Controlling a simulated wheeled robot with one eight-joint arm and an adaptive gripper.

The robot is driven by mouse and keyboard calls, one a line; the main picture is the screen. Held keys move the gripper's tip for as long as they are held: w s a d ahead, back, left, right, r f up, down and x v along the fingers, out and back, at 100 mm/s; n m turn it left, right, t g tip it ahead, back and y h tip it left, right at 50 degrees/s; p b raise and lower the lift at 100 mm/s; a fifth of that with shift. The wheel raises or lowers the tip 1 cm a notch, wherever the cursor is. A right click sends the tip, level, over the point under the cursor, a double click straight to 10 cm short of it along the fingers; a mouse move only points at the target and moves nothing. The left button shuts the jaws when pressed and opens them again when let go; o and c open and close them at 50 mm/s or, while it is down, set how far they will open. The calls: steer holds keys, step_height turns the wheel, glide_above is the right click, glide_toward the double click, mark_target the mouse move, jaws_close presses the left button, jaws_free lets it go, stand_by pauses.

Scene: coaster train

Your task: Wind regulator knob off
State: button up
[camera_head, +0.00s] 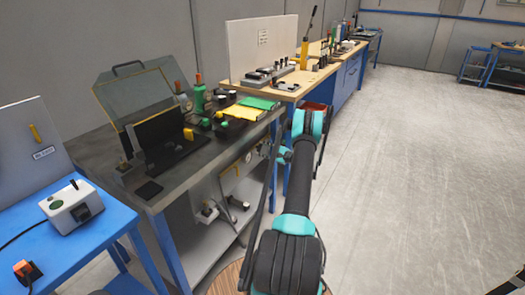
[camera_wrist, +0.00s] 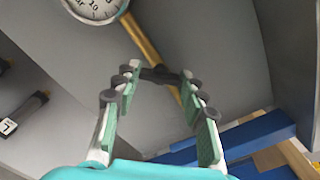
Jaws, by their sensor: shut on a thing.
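The regulator knob (camera_wrist: 160,75) is a small black piece in front of a brass-coloured pipe (camera_wrist: 143,42) in the wrist view. My gripper (camera_wrist: 159,78) has its green-padded fingers on both sides of the knob, with the fingertips closed on it. The knob's far side is hidden. A round white pressure gauge (camera_wrist: 95,6) shows above left of the knob, cut off by the top edge. In the head view, the gauge (camera_head: 236,171) is small, below the dark workbench's top. My fingertips cannot be made out there.
The dark workbench (camera_head: 165,193) overhangs the gauge area, with a lower shelf (camera_head: 203,262) holding small fittings. A blue table (camera_head: 85,240) carries a white box (camera_head: 72,205) at left. A blue beam (camera_wrist: 255,133) lies right of my fingers. Open floor (camera_head: 410,170) lies at right.

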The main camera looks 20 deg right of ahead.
steer(key=n, duration=2.6)
steer(key=shift+s+f+n, duration=0.1)
steer(key=shift+n, duration=0.3)
steer(key=o, duration=1.2)
steer(key=shift+c, duration=0.2)
steer(key=v, duration=1.2)
steer(key=shift+d, duration=0.1)
